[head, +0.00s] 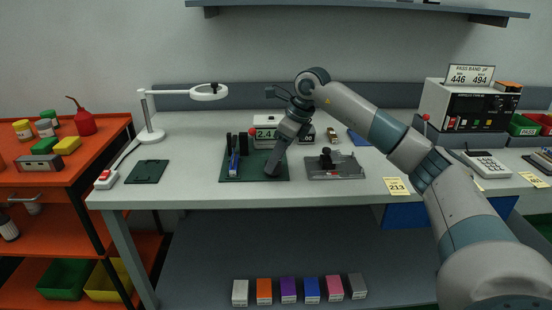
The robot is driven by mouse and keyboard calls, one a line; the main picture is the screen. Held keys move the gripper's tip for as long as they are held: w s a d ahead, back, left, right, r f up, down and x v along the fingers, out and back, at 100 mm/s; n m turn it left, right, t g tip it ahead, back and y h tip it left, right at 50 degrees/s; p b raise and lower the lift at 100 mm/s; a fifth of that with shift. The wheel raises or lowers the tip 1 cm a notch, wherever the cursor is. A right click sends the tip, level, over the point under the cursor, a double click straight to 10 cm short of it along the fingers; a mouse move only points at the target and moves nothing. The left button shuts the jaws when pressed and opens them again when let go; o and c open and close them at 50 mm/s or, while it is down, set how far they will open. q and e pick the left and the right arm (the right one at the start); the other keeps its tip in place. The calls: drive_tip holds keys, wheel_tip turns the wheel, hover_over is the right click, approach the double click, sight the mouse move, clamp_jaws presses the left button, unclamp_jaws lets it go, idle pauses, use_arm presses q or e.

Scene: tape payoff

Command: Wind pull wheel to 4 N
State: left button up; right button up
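My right arm reaches in from the right, and its gripper (274,170) points down over the dark green mat (258,178) on the bench. I cannot make out its fingers well enough to tell whether it is open or shut. A pale box with number readouts (266,133) stands just behind it; my wrist covers part of its front, so the full reading is hidden. I cannot make out a pull wheel; it may be behind my gripper. A grey fixture plate with a dark upright part (327,163) sits right of the gripper. My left gripper is not in view.
Dark upright pieces and a blue item (234,165) stand on the mat's left side. A magnifier lamp (150,130) and a second dark mat (147,171) are farther left. A black-fronted instrument (468,108) stands at the right. The bench between the two mats is clear.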

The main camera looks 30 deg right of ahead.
drive_tip(key=shift+m, duration=0.4)
drive_tip(key=shift+m+h, duration=0.3)
drive_tip(key=m+h, duration=0.1)
drive_tip(key=m, duration=0.2)
drive_tip(key=shift+a, duration=0.2)
drive_tip(key=m+h, duration=0.1)
drive_tip(key=m, duration=0.1)
drive_tip(key=shift+m+t, duration=0.3)
drive_tip(key=shift+t, duration=0.1)
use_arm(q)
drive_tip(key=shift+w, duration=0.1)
use_arm(e)
drive_tip(key=shift+m, duration=0.5)
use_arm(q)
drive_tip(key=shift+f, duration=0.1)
use_arm(e)
drive_tip(key=o, duration=1.1)
drive_tip(key=shift+c, duration=0.2)
drive_tip(key=shift+s+r, duration=0.1)
drive_tip(key=shift+r, duration=0.1)
